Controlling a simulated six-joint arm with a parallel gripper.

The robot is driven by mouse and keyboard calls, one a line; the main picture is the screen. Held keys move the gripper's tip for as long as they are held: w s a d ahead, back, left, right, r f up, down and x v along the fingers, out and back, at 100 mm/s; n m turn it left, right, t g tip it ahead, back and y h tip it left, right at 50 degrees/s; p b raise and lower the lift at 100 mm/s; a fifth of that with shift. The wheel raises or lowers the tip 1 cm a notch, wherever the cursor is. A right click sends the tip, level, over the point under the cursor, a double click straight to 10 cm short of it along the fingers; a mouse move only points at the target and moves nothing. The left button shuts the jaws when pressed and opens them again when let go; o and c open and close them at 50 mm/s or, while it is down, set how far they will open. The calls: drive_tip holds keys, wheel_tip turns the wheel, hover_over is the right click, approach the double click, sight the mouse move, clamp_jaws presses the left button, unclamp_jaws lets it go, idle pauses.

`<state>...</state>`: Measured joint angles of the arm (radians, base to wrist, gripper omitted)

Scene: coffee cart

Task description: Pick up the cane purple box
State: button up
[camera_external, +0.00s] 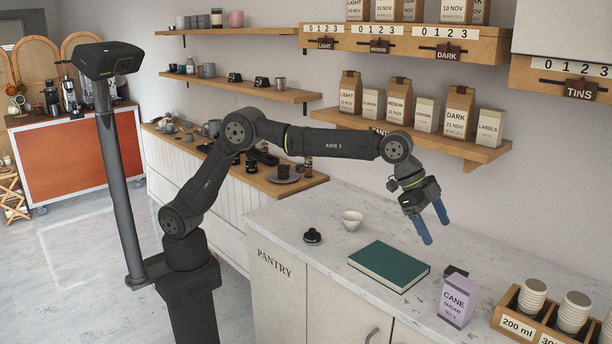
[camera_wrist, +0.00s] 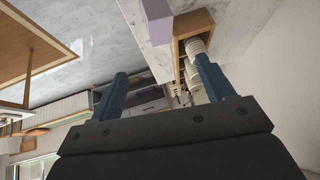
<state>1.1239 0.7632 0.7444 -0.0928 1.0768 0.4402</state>
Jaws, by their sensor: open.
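The cane purple box (camera_external: 456,303) stands upright on the marble counter, right of the green book, with its "CANE SUGAR" label facing the camera. A small dark item sits at its top back edge. In the wrist view a purple box side (camera_wrist: 158,22) shows at the top, cut off by the frame edge. My gripper (camera_external: 434,226) is open and empty, above the counter and up-left of the box, apart from it. In the wrist view its two blue fingers (camera_wrist: 160,92) are spread wide with nothing between them.
A green book (camera_external: 389,266) lies left of the box. A wooden crate (camera_external: 517,328) with cup stacks stands close on the right. A white bowl (camera_external: 352,220) and a dark lidded item (camera_external: 312,236) sit further left. A shelf with bags (camera_external: 459,146) hangs behind my gripper.

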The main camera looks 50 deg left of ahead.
sight(461, 282)
drive_tip(key=x, duration=1.6)
drive_tip(key=shift+r, duration=0.1)
drive_tip(key=shift+c, duration=0.4)
clamp_jaws()
